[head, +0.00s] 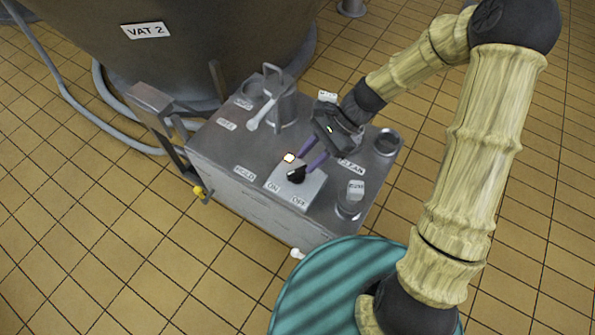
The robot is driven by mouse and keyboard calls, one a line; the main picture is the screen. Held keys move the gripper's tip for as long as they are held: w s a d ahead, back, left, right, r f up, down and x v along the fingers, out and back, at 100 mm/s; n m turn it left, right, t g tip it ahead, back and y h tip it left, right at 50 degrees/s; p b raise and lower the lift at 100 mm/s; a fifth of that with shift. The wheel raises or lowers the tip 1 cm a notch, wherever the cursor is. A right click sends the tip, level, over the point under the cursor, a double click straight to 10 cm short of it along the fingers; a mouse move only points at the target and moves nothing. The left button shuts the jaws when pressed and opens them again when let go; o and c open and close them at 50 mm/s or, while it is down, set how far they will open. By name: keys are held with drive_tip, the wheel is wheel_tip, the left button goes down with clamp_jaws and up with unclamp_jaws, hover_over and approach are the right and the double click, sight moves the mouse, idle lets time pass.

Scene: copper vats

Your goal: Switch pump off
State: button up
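The pump switch is a black rotary knob (296,175) on a light plate (284,190) marked ON at left and OFF at right. I cannot tell for sure which mark the knob points to. My gripper (307,161) has two purple fingers that stand apart, with nothing seen between them. Their tips are just above and right of the knob in the picture. I cannot tell whether they touch it.
The plate sits on a grey metal cart (230,165) with a jug (282,105), a cup (386,142) and a jar (350,200) near its edges. Labels include HOLD (244,173) and CLEAN (351,166).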

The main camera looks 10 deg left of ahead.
sight(298, 170)
drive_tip(key=b+x, duration=0.1)
drive_tip(key=x, duration=0.4)
drive_tip(key=shift+c, duration=0.2)
clamp_jaws()
